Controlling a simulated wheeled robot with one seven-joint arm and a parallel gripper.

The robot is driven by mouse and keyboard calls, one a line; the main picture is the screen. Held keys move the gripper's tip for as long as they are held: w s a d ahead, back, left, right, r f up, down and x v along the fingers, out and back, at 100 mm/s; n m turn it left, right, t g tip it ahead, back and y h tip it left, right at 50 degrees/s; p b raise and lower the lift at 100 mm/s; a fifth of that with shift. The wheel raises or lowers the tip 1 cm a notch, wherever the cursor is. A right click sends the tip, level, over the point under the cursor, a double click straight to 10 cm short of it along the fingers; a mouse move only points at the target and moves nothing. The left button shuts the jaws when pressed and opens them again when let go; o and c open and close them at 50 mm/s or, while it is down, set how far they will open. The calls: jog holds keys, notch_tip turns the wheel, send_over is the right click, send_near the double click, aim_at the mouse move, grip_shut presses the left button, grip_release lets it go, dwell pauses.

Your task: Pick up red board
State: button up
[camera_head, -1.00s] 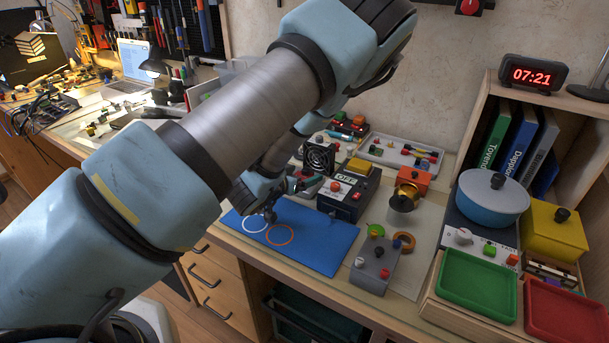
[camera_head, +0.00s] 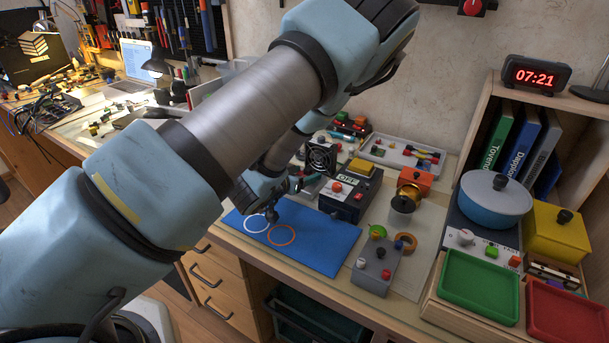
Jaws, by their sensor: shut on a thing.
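My gripper (camera_head: 271,213) is low over the blue mat (camera_head: 325,246), near the white ring and the orange ring. It is small and partly hidden behind my arm. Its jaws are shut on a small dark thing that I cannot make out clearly. A low board with red and green parts (camera_head: 352,124) lies at the back of the bench by the wall, away from my gripper. I cannot tell for sure whether it is the red board. A red tray (camera_head: 566,312) sits at the front right.
A black box with a yellow top (camera_head: 350,193) and a fan (camera_head: 322,157) stand behind the mat. A grey knob box (camera_head: 376,266) is right of it. A blue pot (camera_head: 493,200), green tray (camera_head: 480,285) and yellow box (camera_head: 556,236) fill the right.

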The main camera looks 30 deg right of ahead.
notch_tip(320, 180, up, 10)
jog(key=shift+b, duration=0.45)
